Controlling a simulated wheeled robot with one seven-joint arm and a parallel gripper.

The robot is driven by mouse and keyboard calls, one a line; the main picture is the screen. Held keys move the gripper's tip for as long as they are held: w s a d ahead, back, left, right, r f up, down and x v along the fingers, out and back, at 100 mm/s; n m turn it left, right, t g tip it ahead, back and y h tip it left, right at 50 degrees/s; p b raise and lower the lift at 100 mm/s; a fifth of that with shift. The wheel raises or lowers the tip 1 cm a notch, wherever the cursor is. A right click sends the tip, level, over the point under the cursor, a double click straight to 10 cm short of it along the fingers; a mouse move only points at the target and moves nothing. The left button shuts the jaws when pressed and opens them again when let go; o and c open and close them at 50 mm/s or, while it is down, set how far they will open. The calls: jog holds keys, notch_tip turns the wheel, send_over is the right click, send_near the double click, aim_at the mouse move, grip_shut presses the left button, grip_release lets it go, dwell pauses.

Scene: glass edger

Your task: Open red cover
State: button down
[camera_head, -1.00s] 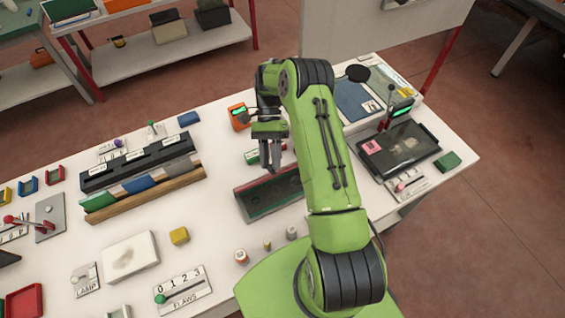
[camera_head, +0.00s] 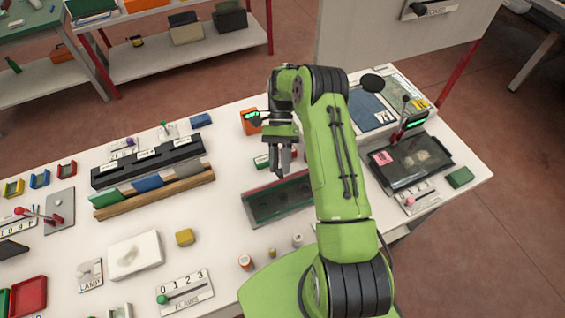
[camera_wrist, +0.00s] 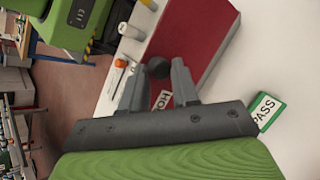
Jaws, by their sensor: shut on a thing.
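The red cover (camera_wrist: 198,40) shows as a broad dark red panel in the wrist view, just beyond the fingers. A dark round knob (camera_wrist: 158,68) sits between the fingertips of my gripper (camera_wrist: 165,75), which is shut on it. In the head view my gripper (camera_head: 285,168) is at the far edge of a long dark tray (camera_head: 278,203) with reddish edges. The tray's dark inside shows. My arm hides its right end. I cannot tell the cover's exact angle.
A dark rack (camera_head: 150,158) is left and a dark screen (camera_head: 412,160) right.

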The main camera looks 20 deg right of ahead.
jog(key=shift+w+a+f, duration=0.2)
jog(key=shift+w+f, duration=0.1)
jog(key=shift+f, duration=0.2)
jog(key=c, duration=1.3)
grip_release()
jog(key=o, duration=0.3)
jog(key=shift+w+a+f, duration=0.1)
jog(key=shift+w, duration=0.05)
jog(key=shift+o, duration=0.3)
jog(key=shift+w+a, duration=0.1)
jog(key=shift+w, duration=0.15)
jog(key=shift+s, duration=0.15)
jog(key=shift+d, duration=0.2)
